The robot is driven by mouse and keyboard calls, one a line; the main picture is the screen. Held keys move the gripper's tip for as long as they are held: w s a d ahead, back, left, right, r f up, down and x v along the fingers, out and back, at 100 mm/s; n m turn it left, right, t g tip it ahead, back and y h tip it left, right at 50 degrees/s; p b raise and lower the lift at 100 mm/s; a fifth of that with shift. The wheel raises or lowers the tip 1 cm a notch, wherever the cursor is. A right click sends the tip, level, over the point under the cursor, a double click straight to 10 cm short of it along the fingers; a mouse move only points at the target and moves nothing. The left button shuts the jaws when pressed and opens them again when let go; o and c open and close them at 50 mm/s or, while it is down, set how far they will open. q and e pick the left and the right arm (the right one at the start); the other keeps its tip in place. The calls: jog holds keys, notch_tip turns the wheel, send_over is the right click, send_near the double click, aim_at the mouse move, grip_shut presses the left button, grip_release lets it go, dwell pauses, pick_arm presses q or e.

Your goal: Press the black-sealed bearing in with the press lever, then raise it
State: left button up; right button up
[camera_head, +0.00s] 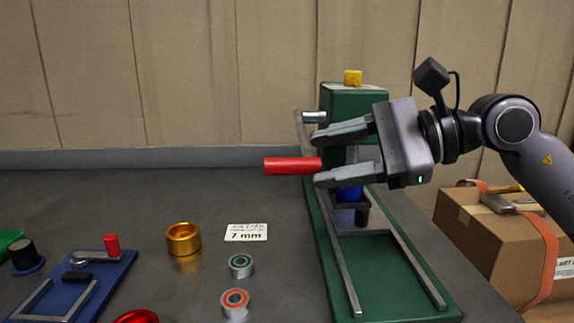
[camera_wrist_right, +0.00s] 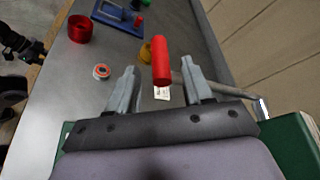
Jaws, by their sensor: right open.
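The green press (camera_head: 352,100) stands at the right of the table, with a blue ram (camera_head: 350,193) and a dark piece (camera_head: 361,213) under it. Its lever ends in a red handle (camera_head: 290,166), which points left. My right gripper (camera_head: 322,158) is open at the handle, one finger above it and one below. In the right wrist view the red handle (camera_wrist_right: 161,62) shows between and beyond the fingertips (camera_wrist_right: 162,78); contact cannot be told. I cannot make out a black-sealed bearing; the press seat is partly hidden. My left gripper is not seen in the head view.
A green-sealed bearing (camera_head: 241,265), a red-sealed bearing (camera_head: 235,301), a gold ring (camera_head: 183,239) and a "7 mm" card (camera_head: 246,232) lie left of the press. A blue fixture (camera_head: 75,290) is at the left. A cardboard box (camera_head: 490,235) stands at the right. The table's middle back is clear.

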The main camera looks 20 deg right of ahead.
aim_at(308, 161)
jog(key=x, duration=0.6)
jog(key=shift+p, duration=0.3)
grip_shut()
